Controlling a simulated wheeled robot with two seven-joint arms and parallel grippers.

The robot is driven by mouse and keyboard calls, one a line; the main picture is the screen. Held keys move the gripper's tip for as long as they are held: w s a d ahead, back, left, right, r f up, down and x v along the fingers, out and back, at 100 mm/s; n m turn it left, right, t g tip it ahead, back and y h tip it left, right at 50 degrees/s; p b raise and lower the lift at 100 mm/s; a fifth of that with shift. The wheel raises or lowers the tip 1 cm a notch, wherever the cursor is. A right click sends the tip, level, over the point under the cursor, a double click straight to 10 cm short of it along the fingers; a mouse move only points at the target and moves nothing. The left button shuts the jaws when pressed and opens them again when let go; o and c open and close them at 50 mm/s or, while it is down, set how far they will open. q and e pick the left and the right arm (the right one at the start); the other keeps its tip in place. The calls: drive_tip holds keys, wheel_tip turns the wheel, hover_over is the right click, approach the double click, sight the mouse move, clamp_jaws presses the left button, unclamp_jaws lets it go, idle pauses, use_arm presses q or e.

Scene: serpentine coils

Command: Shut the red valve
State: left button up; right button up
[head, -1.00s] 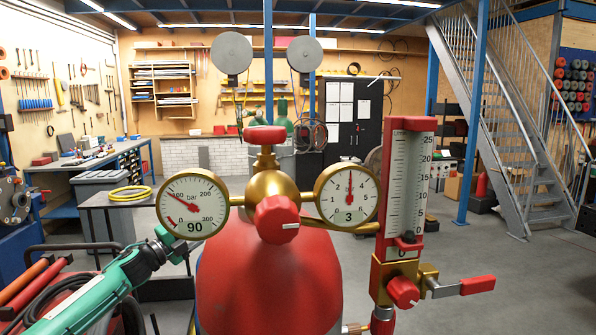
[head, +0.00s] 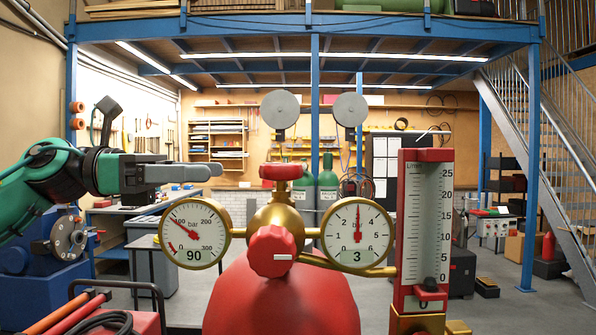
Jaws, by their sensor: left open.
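A red gas cylinder (head: 285,300) stands in front of me with a brass regulator on it. A red handwheel (head: 281,172) sits on top of the brass body, and a red knob (head: 271,251) with a white mark faces me. The left gauge (head: 194,234) shows 90 and the right gauge (head: 357,235) shows 3. A flowmeter (head: 425,235) in a red frame stands at the right. My left gripper (head: 206,172) is left of the handwheel at about its height, open, with its fingers pointing right, apart from it. My right gripper is out of view.
A black hose and red tools (head: 75,314) lie at the lower left. A blue machine (head: 45,262) stands behind my left arm. Green cylinders (head: 327,183) and a black cabinet (head: 390,175) are at the back. Open air lies between gripper and handwheel.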

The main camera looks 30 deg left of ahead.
sight(293, 170)
use_arm(q)
drive_tip(key=p+x, duration=0.4)
drive_tip(key=x, duration=0.1)
drive_tip(key=p+x, duration=0.3)
drive_tip(key=shift+r, duration=0.25)
drive_tip(key=p+x, duration=0.2)
drive_tip(key=p, duration=0.1)
drive_tip(key=shift+w+d, duration=0.1)
drive_tip(key=shift+w, duration=0.05)
drive_tip(key=shift+w+d+f, duration=0.15)
drive_tip(key=shift+w+d+p, duration=0.4)
drive_tip(key=shift+d+p, duration=0.1)
drive_tip(key=shift+p, duration=0.55)
drive_tip(key=shift+w+d+p, duration=0.2)
drive_tip(key=shift+d+p, duration=0.15)
drive_tip(key=shift+p, duration=0.15)
drive_tip(key=shift+w+d, duration=0.1)
drive_tip(key=c, duration=1)
